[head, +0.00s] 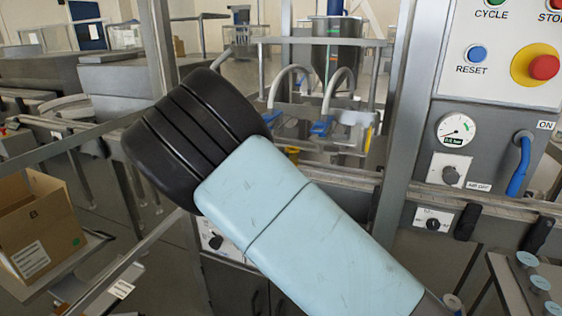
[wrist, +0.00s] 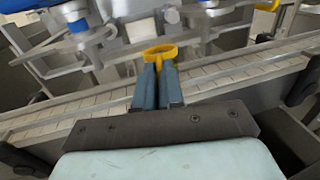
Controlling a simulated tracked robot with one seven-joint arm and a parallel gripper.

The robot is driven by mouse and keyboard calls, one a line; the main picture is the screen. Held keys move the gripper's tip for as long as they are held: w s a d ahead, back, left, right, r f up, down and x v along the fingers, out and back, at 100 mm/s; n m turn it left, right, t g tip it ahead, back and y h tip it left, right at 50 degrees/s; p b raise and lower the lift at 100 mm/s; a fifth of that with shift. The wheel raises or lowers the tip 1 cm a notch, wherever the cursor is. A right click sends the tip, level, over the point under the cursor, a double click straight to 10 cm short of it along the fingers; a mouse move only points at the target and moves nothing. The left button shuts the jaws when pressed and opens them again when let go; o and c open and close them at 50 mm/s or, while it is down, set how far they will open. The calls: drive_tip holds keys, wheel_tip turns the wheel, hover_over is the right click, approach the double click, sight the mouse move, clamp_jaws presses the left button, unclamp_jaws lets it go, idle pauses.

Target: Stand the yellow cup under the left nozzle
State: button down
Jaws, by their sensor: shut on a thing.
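In the wrist view my gripper (wrist: 158,72) is shut on the yellow cup (wrist: 161,51). The cup shows as a yellow rim at the fingertips, above the conveyor (wrist: 220,72); whether it touches the belt I cannot tell. The left nozzle (wrist: 76,20), with a blue part, is to the left of the cup and farther back. In the head view, the left nozzle (head: 271,117) and right nozzle (head: 320,127) hang from curved pipes. A bit of the yellow cup (head: 292,152) shows past my arm, which hides my gripper there.
Metal rails (head: 340,176) run along the conveyor. A steel post (head: 395,130) and the control panel (head: 500,60) stand on the right. A cardboard box (head: 40,225) is at the left.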

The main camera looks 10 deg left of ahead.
sight(287, 149)
drive_tip(key=shift+a+x, duration=0.15)
drive_tip(key=shift+x, duration=0.85)
drive_tip(key=shift+a+x, duration=0.2)
drive_tip(key=shift+x, duration=0.75)
drive_tip(key=shift+a+x, duration=0.15)
drive_tip(key=shift+x, duration=2.05)
drive_tip(key=shift+w+f, duration=0.1)
drive_tip(key=shift+f, duration=2)
drive_tip(key=shift+w+a+f, duration=0.1)
drive_tip(key=shift+a+f, duration=0.05)
drive_tip(key=shift+a, duration=0.05)
drive_tip(key=shift+w+a+r, duration=0.1)
drive_tip(key=shift+a+r, duration=0.05)
drive_tip(key=shift+a, duration=0.45)
drive_tip(key=shift+w+a+r, duration=0.1)
drive_tip(key=shift+a+r, duration=0.05)
drive_tip(key=shift+a, duration=0.45)
drive_tip(key=shift+w+a, duration=0.25)
drive_tip(key=shift+a, duration=1.6)
drive_tip(key=shift+w+a, duration=0.2)
drive_tip(key=shift+a, duration=1.75)
